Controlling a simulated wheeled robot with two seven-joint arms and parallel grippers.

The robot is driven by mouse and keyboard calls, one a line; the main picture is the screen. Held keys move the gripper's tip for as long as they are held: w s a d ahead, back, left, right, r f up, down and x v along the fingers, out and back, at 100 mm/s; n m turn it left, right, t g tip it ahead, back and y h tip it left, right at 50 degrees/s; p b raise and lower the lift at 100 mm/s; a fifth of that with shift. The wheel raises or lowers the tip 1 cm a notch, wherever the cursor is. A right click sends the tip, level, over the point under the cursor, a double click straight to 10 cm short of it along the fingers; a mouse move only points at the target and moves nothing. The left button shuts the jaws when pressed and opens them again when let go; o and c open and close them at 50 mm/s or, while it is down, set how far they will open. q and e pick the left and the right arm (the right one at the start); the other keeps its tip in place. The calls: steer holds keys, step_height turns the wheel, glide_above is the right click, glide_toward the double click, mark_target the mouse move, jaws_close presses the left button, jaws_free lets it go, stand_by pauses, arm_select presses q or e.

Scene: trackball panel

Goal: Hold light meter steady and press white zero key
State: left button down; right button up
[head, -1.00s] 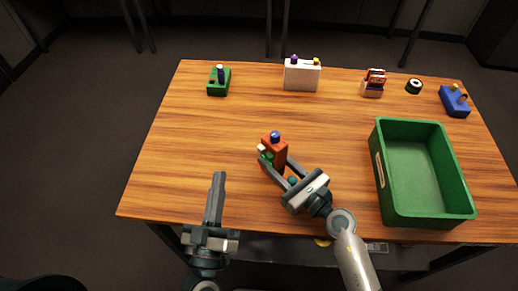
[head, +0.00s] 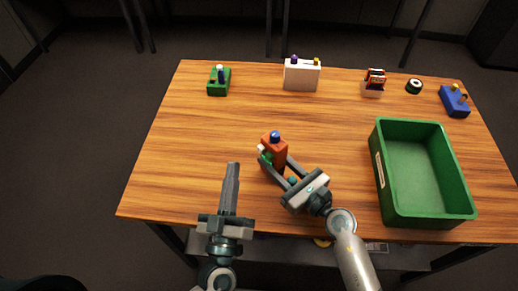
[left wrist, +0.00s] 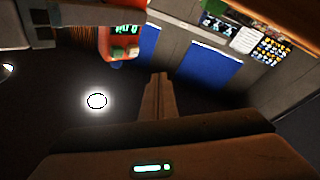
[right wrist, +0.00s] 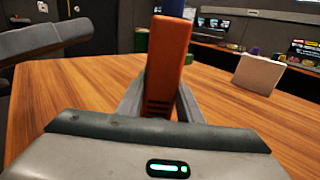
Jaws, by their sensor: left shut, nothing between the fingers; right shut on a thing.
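The light meter is an orange-red block (head: 275,150) with a blue knob on top. It stands upright near the middle of the table. A white key (head: 261,148) and a green part (head: 267,158) are on its left side. My right gripper (head: 276,163) is shut on the meter from the front right; the meter (right wrist: 168,65) also shows between its fingers in the right wrist view. My left gripper (head: 233,167) is shut and empty, left of and nearer than the meter, apart from it. In the left wrist view, the meter (left wrist: 120,38) is at upper left, beyond the fingertips (left wrist: 158,78).
A green open bin (head: 425,165) stands at the right of the table. Along the back are a green device (head: 218,85), a white box (head: 301,76), a red-and-white item (head: 373,84), a round roll (head: 414,86) and a blue device (head: 454,101). The table's left is clear.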

arm_select(q)
steer(key=shift+w+d, duration=1.6)
steer(key=shift+d, duration=0.05)
steer(key=shift+w+d, duration=0.1)
stand_by(0.9)
steer(key=shift+w+d+r, duration=0.15)
steer(key=shift+d+r, duration=0.1)
steer(key=shift+r, duration=0.15)
stand_by(0.6)
steer(key=shift+w+d+r, duration=0.1)
steer(key=shift+w+d, duration=0.05)
steer(key=shift+d, duration=0.2)
stand_by(1.2)
steer(key=shift+a, duration=0.4)
stand_by(0.3)
steer(key=s+a, duration=0.3)
steer(key=shift+a+f, duration=0.25)
steer(key=shift+f, duration=0.1)
steer(key=shift+s+f, duration=0.1)
stand_by(0.9)
